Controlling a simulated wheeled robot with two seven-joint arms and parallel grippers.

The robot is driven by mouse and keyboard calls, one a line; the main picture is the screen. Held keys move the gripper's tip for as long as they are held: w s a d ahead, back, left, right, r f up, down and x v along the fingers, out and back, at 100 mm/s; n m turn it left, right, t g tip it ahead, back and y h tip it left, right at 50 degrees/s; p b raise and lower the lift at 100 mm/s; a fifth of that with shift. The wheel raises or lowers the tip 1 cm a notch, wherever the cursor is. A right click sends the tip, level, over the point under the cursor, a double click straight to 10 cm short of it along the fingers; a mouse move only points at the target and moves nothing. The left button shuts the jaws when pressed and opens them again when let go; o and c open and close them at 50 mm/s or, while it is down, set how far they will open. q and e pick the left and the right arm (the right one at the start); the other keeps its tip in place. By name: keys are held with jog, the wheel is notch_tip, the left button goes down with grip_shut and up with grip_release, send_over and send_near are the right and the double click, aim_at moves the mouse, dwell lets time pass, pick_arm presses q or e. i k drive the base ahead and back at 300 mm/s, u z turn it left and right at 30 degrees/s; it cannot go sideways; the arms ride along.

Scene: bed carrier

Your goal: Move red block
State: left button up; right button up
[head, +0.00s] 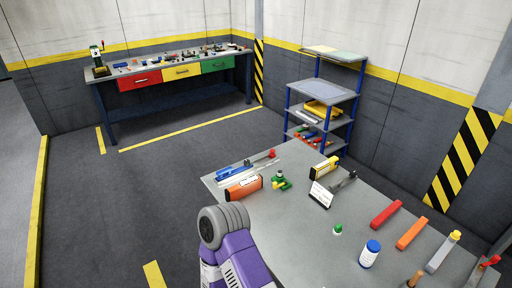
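A red block (386,213), long and bar-shaped, lies on the grey table (300,229) on its right side. An orange block (411,232) of similar shape lies just in front of it, apart from it. Nothing touches the red block or stands on it. A purple and grey link of my own arm (236,258) rises at the bottom centre, left of the table's middle. Neither of my grippers shows in the head view.
Near the red block are a grey bar with a yellow end (442,251), a white bottle with a blue cap (370,254) and a small green-topped item (338,229). Orange and yellow tools lie at the table's far edge. A shelf rack (326,92) and a workbench (172,67) stand behind.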

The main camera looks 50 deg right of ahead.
aim_at(271, 155)
jog(key=u, duration=0.05)
jog(key=i, duration=1.9)
jog(key=z, duration=1.45)
jog(key=i, duration=0.85)
jog(key=z, duration=1)
